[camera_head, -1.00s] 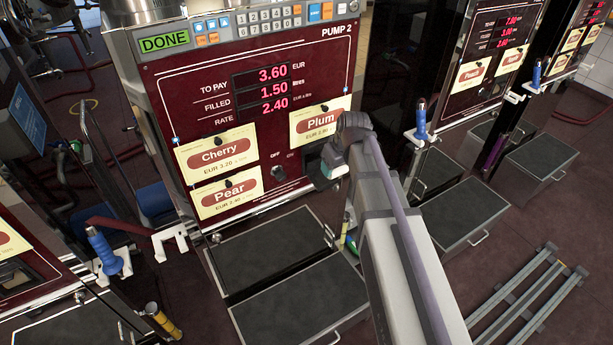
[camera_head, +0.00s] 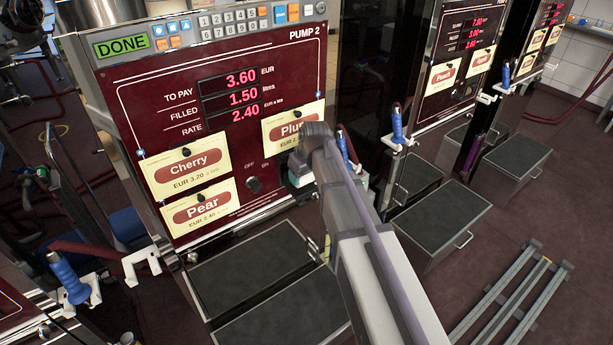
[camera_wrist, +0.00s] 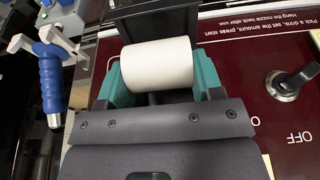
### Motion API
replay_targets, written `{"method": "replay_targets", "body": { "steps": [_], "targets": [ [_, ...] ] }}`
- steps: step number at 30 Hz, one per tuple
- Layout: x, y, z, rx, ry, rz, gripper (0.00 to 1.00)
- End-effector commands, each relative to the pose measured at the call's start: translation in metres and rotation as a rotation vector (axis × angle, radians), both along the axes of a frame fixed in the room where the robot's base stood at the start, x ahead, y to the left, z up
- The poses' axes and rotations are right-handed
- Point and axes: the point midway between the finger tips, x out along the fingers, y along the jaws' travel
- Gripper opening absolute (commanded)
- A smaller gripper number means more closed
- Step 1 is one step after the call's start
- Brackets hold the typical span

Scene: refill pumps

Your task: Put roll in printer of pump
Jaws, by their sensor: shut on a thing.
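A white paper roll (camera_wrist: 157,66) sits between the teal jaws of my gripper (camera_wrist: 155,85), which is shut on it, in the wrist view. The roll lies crosswise, in front of a dark part of the printer (camera_wrist: 155,20) on the pump's front. I cannot tell whether the roll touches the printer. In the head view my gripper (camera_head: 300,178) is just below the Plum label, right of the OFF/ON switch of pump 2 (camera_head: 240,185). My arm hides most of the printer there.
The switch knob (camera_wrist: 291,82) is close to the right of my gripper in the wrist view. A blue nozzle (camera_wrist: 52,85) hangs to the left. Dark-topped steps (camera_head: 250,268) stand below the pump. Metal rails (camera_head: 510,300) lie on the floor at right.

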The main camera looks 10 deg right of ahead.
Motion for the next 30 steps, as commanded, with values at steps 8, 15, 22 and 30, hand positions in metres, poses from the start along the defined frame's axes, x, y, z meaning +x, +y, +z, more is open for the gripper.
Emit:
{"method": "replay_targets", "body": {
  "steps": [8,15,22,30],
  "targets": [
    [-0.0001,-0.0001,-0.0151,0.000,0.000,0.000,0.49],
    [-0.0002,-0.0001,-0.0142,0.000,0.000,0.000,0.68],
    [-0.0002,-0.0001,-0.0142,0.000,0.000,0.000,0.90],
    [-0.0008,-0.0003,-0.0112,0.000,0.000,0.000,0.90]
  ]
}}
